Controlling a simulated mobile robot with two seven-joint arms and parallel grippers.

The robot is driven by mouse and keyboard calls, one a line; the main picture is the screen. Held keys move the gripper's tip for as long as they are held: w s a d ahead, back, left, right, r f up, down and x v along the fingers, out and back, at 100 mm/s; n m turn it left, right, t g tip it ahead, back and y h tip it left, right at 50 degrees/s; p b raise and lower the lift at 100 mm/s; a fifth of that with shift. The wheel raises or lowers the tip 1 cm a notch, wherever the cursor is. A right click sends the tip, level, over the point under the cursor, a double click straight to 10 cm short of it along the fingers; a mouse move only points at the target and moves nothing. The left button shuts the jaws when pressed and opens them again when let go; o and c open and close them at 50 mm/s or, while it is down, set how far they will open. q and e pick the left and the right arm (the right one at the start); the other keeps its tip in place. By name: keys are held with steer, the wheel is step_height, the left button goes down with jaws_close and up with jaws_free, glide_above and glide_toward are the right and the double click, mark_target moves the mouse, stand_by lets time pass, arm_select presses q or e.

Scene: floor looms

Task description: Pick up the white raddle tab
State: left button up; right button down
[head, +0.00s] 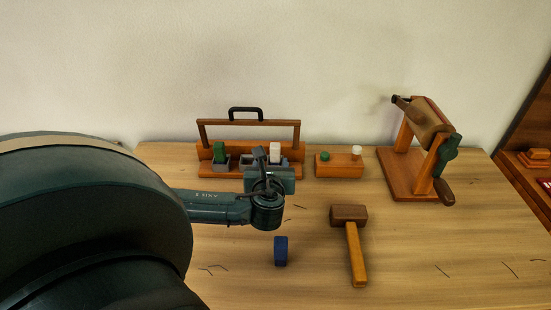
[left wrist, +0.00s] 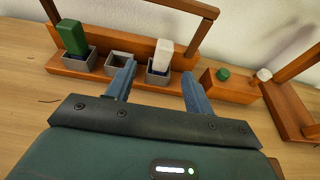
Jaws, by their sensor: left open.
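The white raddle tab (head: 274,148) stands upright in the right grey cup of a wooden rack with a handle. It also shows in the left wrist view (left wrist: 162,54), with a dark blue part at its foot. My left gripper (left wrist: 158,72) is open, with one finger on either side of the tab's cup in that view. I cannot tell whether the fingers touch anything. In the head view my left gripper (head: 268,165) is in front of the rack and partly hides it. My right gripper is not in view.
A green tab (head: 219,152) stands in the rack's left cup; the middle cup (left wrist: 120,62) looks empty. A block with green and white pegs (head: 338,167) stands to the right. A winder (head: 424,140), a mallet (head: 355,250) and a blue block (head: 281,251) are on the table.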

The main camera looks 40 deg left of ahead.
mark_target(275, 145)
arm_select(q)
steer(key=x, duration=0.6)
steer(key=shift+w+a+f, duration=0.1)
steer(key=shift+w+a, duration=0.1)
steer(key=shift+w, duration=0.1)
steer(key=shift+w+d+r+b+x, duration=0.1)
steer(key=shift+x, duration=0.8)
steer(key=shift+w+d+r+b+x, duration=0.1)
steer(key=shift+x, duration=0.8)
steer(key=shift+w+d+b+x, duration=0.1)
steer(key=shift+x, duration=0.8)
steer(key=shift+s, duration=0.1)
steer(key=c, duration=1)
steer(key=shift+c, duration=0.4)
